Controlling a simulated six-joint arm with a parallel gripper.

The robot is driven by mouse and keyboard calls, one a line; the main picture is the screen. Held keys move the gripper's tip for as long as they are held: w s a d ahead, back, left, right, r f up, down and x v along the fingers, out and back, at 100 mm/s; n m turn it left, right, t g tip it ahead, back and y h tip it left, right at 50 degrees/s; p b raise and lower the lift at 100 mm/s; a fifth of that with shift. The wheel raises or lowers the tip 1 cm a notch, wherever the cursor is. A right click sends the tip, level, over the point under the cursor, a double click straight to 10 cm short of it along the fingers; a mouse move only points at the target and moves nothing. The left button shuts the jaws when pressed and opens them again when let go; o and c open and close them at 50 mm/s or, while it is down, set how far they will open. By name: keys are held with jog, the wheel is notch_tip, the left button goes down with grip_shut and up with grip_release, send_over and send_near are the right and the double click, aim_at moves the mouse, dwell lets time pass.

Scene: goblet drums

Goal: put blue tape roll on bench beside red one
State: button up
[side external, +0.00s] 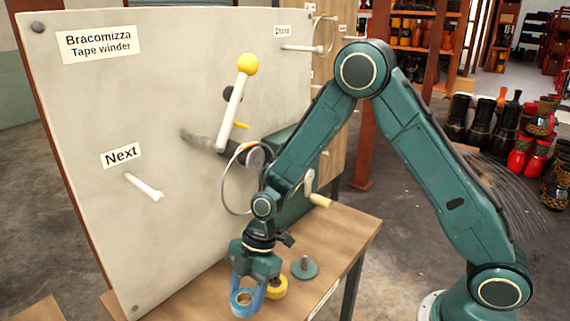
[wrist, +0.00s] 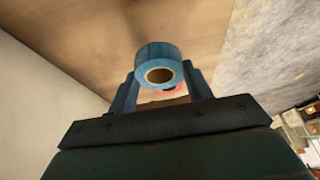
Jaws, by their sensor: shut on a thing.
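My gripper (side external: 248,297) points down at the near end of the wooden bench (side external: 345,232). It is shut on the blue tape roll (side external: 242,308), a wide ring with a tan core. In the wrist view the blue tape roll (wrist: 158,53) sits between the two fingers, with its hole facing the camera. A small patch of red (wrist: 172,88) shows just past its lower rim, partly hidden by the roll; it may be the red tape roll. No red roll shows on the bench in the side view. The gap between blue roll and bench is unclear.
A yellow roll (side external: 278,288) is just behind the gripper on the bench. A green disc with an upright peg (side external: 304,268) stands to its right. A large pale panel (side external: 120,200) with pegs and a yellow-knobbed lever (side external: 236,100) rises at the left. Bench beyond the disc is bare.

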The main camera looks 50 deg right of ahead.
aim_at(250, 293)
jog(key=shift+f, duration=1.9)
jog(key=shift+f, duration=0.1)
jog(key=o, duration=1)
jog(key=v, duration=1.2)
